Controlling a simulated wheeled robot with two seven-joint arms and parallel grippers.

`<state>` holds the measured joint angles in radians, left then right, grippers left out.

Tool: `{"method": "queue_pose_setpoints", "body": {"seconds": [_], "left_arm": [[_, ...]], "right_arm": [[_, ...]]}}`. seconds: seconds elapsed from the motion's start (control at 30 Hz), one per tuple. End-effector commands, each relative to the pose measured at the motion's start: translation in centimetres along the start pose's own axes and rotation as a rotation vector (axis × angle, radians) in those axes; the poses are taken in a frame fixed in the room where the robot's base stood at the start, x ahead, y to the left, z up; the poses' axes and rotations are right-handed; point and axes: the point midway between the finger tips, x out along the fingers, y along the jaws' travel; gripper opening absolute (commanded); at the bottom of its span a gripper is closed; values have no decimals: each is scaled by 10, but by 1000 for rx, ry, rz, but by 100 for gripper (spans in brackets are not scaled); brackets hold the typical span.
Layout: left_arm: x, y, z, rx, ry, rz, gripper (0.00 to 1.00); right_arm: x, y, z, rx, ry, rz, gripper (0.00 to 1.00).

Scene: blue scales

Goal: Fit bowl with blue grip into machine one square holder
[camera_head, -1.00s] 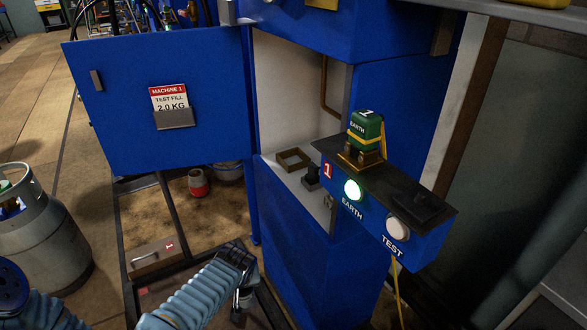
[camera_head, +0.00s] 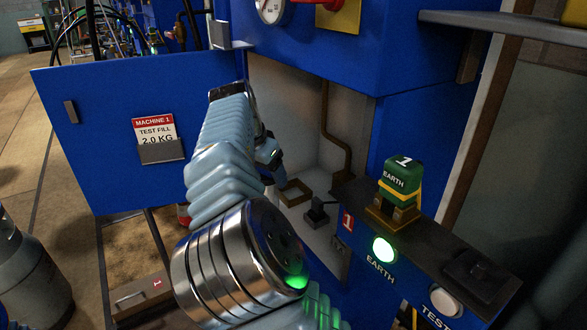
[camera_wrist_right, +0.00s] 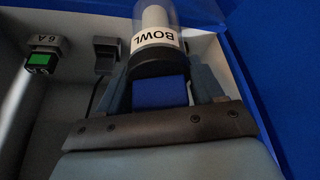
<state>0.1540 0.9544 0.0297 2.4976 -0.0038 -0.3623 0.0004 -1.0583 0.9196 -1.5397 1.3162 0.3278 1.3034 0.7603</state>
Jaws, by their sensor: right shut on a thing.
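The bowl (camera_wrist_right: 153,45) is clear, with a dark collar and a white BOWL label, in the right wrist view. Its blue grip (camera_wrist_right: 160,92) sits between the fingers of my right gripper (camera_head: 270,160), which is shut on it. In the head view this gripper is at the mouth of machine one's open cabinet; the bowl is hidden or too small to make out there. The square holder (camera_head: 294,193), a small brown frame, lies on the cabinet's pale floor, below and right of the gripper. The bowl is apart from it. My left gripper is out of view.
The open blue door (camera_head: 100,130) is left of my arm. A black block (camera_head: 317,210) stands beside the holder; a brown pipe (camera_head: 338,145) runs behind. The control shelf with the green EARTH block (camera_head: 403,178) is at right. A green-marked 6A part (camera_wrist_right: 40,60) shows in the wrist view.

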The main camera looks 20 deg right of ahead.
Motion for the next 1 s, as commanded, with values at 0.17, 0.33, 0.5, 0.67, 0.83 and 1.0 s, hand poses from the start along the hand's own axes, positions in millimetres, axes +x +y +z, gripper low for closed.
{"method": "queue_pose_setpoints", "body": {"seconds": [0.17, 0.33, 0.5, 0.67, 0.83, 1.0], "left_arm": [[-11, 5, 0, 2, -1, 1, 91], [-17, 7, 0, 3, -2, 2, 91], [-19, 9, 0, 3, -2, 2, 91], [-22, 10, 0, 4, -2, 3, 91], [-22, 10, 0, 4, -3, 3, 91], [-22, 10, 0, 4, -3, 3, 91]], "right_arm": [[17, 0, -48, 2, 2, 3, 27], [30, 0, -78, 0, 2, 0, 27], [38, -1, -92, -2, 1, -1, 27], [50, -1, -100, -4, -1, 2, 27], [72, -2, -90, -5, 1, 0, 27], [75, -2, -88, -4, 1, -3, 27]]}}
